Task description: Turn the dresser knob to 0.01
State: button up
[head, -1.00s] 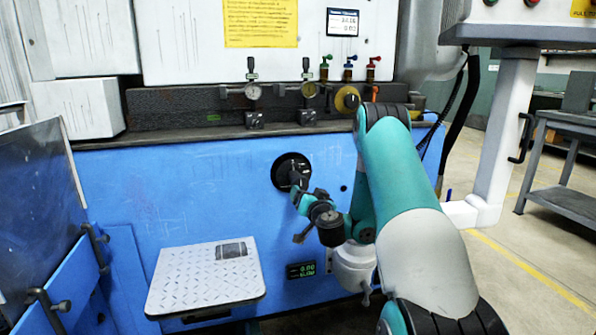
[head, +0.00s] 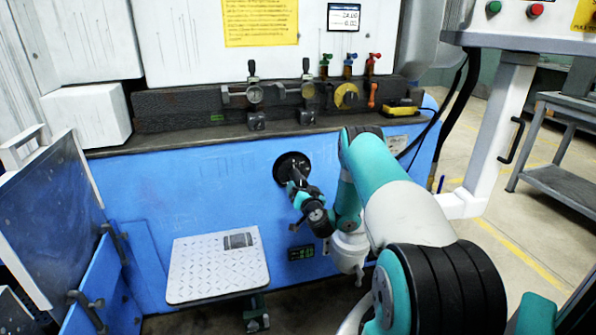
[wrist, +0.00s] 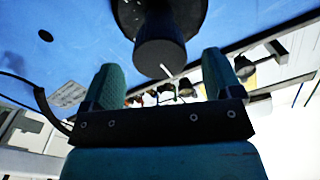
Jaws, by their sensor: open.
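The dresser knob is a black round dial (head: 292,166) on the blue front of the machine. In the wrist view the knob (wrist: 160,48) is a dark cylinder with a thin white mark on its end face. My gripper (head: 297,186) is at the knob in the head view and partly hides it. In the wrist view my gripper (wrist: 163,72) is open, with one green finger on each side of the knob's end and visible gaps.
A checkered metal step (head: 218,268) projects below left of the knob. Gauges and colored valves line the dark ledge (head: 180,143) above. A screen (head: 343,17) hangs over them. A white control post (head: 497,130) stands right, with open floor beyond.

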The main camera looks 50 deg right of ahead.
jog(key=shift+x, duration=0.75)
jog(key=shift+w+d+r, duration=0.1)
jog(key=shift+w+d, duration=0.2)
jog(key=shift+w, duration=0.3)
jog(key=shift+p+x, duration=0.45)
jog(key=shift+x, duration=1)
jog(key=shift+c, duration=0.5)
jog(key=c, duration=0.8)
jog(key=shift+c, duration=0.2)
